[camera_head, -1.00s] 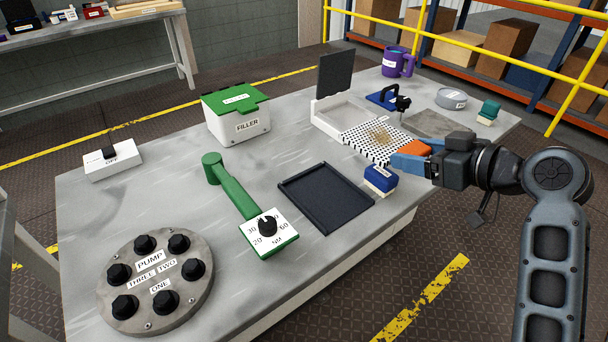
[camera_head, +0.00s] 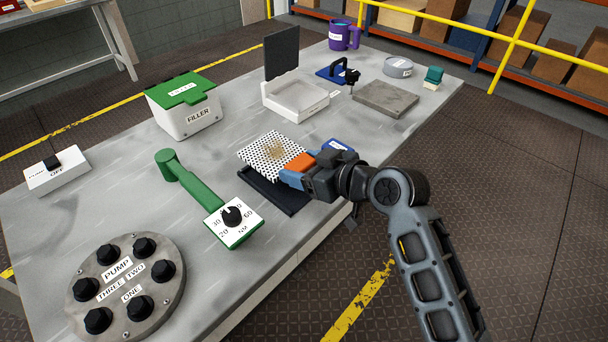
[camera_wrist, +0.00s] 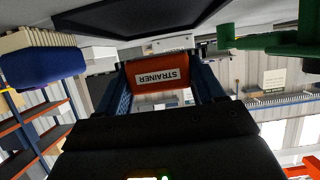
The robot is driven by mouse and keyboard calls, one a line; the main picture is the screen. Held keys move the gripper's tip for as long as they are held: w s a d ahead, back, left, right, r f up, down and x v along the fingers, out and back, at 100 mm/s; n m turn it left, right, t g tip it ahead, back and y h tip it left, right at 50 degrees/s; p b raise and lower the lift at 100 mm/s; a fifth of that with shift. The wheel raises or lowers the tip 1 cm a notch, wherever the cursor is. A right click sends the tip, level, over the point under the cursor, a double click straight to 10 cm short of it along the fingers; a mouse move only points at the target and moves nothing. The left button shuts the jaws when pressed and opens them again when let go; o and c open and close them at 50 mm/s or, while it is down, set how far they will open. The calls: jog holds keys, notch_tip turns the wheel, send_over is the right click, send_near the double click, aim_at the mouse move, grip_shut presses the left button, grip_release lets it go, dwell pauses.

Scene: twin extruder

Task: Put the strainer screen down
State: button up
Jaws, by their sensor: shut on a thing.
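The strainer screen (camera_head: 268,152) is a white plate with black holes, a brown smudge in its middle and an orange handle. My gripper (camera_head: 299,166) is shut on the orange handle, whose "STRAINER" label (camera_wrist: 162,78) shows between the blue fingers in the wrist view. The screen overlaps the far part of the black tray (camera_head: 277,198) in the head view and hides it. I cannot tell whether the screen touches the tray. The tray also shows at the top of the wrist view (camera_wrist: 140,17).
The open white housing (camera_head: 296,103) with its raised dark lid stands beyond the screen. The green wrench (camera_head: 190,185) lies left of the tray.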

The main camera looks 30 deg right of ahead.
jog(key=shift+f, duration=1.5)
jog(key=shift+f, duration=0.2)
jog(key=o, duration=1.2)
jog(key=shift+c, duration=0.2)
jog(key=shift+r, duration=0.15)
jog(key=shift+s+r, duration=0.1)
jog(key=b+v, duration=0.1)
jog(key=v, duration=1.1)
